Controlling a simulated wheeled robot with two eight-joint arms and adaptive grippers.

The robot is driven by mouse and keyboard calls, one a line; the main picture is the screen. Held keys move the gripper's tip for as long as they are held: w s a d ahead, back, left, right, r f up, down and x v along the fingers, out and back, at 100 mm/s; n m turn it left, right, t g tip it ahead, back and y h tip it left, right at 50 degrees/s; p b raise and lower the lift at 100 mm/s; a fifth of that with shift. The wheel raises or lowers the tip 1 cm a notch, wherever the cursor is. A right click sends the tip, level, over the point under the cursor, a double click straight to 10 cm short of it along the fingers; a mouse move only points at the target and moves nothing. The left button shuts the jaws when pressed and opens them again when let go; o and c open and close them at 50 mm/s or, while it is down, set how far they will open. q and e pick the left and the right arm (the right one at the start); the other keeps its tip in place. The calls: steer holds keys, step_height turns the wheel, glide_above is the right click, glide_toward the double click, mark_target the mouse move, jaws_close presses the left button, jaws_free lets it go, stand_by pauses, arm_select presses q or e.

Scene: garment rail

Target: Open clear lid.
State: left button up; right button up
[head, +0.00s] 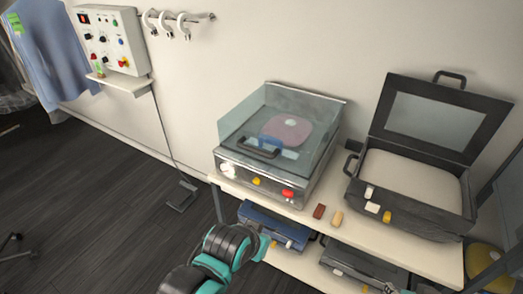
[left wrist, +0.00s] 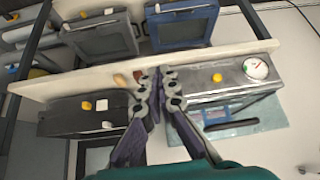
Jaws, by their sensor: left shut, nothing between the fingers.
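The clear lid (head: 240,122) sits down over a grey metal case (head: 258,183) on the white shelf, with a dark handle (head: 260,148) at its front. A pinkish round thing (head: 285,130) shows through it. In the left wrist view, the picture is turned over and the lid (left wrist: 262,115) and its handle (left wrist: 231,128) are at the lower right. My left gripper (left wrist: 157,78) is shut and empty, in front of the shelf and beside the case, apart from the handle.
An open black case (head: 415,205) stands right of the clear-lidded case. A brown block (head: 319,211) and a tan block (head: 337,217) lie between them near the shelf edge. A blue case (head: 272,228) and a dark case (head: 350,265) sit on the lower shelf. Floor at left is mostly clear.

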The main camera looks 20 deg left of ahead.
arm_select(q)
steer(key=o, duration=0.5)
steer(key=shift+w, duration=0.1)
steer(key=o, duration=0.3)
steer(key=w+n, duration=0.1)
steer(key=w, duration=0.1)
steer(key=w+n+t+h, duration=0.1)
steer(key=w, duration=0.1)
steer(key=w+n+b, duration=0.1)
steer(key=w+n, duration=0.1)
steer(key=shift+w+a+r+h, duration=0.1)
steer(key=shift+w+r+h, duration=0.05)
steer(key=shift+r+h, duration=0.25)
steer(key=n+t+b, duration=0.2)
steer(key=n+t, duration=0.5)
steer(key=n, duration=0.6)
glide_toward(254, 150)
steer(key=w+f, duration=0.2)
steer(key=w, duration=0.1)
steer(key=b+x, duration=0.2)
steer(key=x, duration=0.4)
steer(key=shift+w+d+r+b, duration=0.1)
steer(key=shift+w+d+b, duration=0.2)
steer(key=shift+w, duration=0.15)
steer(key=shift+w+y, duration=0.4)
jaws_close()
